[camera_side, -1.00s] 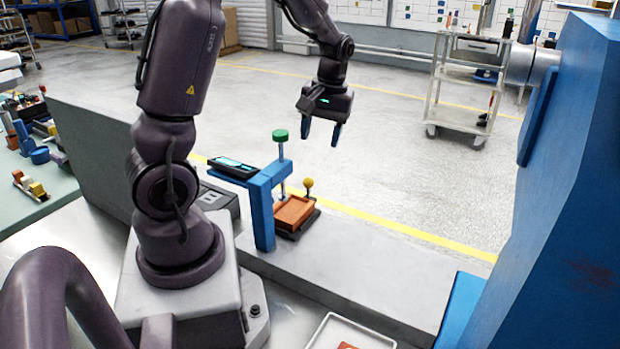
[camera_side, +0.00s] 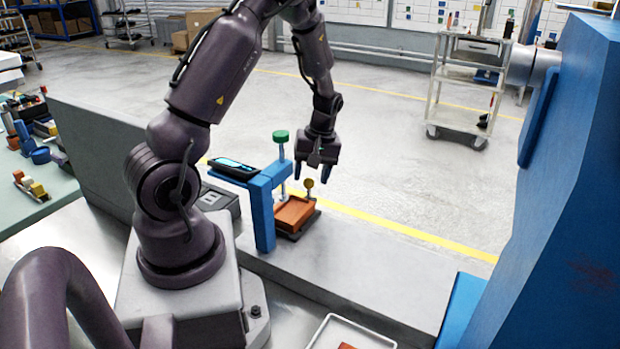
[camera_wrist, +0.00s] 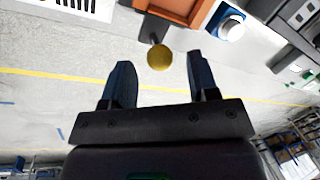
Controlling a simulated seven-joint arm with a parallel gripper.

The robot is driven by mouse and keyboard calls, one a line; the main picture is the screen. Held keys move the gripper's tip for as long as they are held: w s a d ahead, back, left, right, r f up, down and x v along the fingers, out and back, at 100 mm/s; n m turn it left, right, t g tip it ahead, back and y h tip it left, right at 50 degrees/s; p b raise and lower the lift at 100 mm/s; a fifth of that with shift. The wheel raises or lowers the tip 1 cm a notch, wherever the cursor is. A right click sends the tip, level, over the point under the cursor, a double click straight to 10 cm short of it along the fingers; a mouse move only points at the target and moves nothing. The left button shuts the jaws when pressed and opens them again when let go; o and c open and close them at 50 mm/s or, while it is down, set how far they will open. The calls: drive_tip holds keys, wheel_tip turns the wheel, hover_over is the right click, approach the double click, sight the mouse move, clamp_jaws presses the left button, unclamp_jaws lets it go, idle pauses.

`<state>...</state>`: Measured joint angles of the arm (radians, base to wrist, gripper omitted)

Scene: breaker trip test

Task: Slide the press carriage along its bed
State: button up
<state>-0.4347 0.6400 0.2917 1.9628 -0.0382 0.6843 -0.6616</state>
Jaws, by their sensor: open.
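The press carriage is an orange block (camera_side: 294,213) on a dark bed (camera_side: 298,234), beneath a blue press frame (camera_side: 262,205) with a green-topped plunger (camera_side: 280,137). A yellow ball knob (camera_side: 309,183) stands on a post at the carriage's far edge. My gripper (camera_side: 312,174) is open and empty, pointing down just above and behind the knob. In the wrist view the knob (camera_wrist: 159,57) lies ahead of the gap between my open fingers (camera_wrist: 158,82), not clearly between them. Part of the orange carriage (camera_wrist: 178,10) shows at the top edge there.
A large blue structure (camera_side: 560,180) stands at the right, with a white tray (camera_side: 385,338) at the front. The grey bench top (camera_side: 360,265) right of the press is clear.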

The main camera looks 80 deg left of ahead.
drive_tip(key=shift+s+f, duration=0.15)
drive_tip(key=shift+f, duration=0.65)
clamp_jaws()
drive_tip(key=w+d, duration=1.5)
drive_tip(key=shift+w+d, duration=0.25)
drive_tip(key=shift+w, duration=0.05)
unclamp_jaws()
wheel_tip(320, 180, up, 13)
drive_tip(key=w, duration=0.2)
drive_tip(key=shift+w+d, duration=0.2)
drive_tip(key=shift+d, duration=0.05)
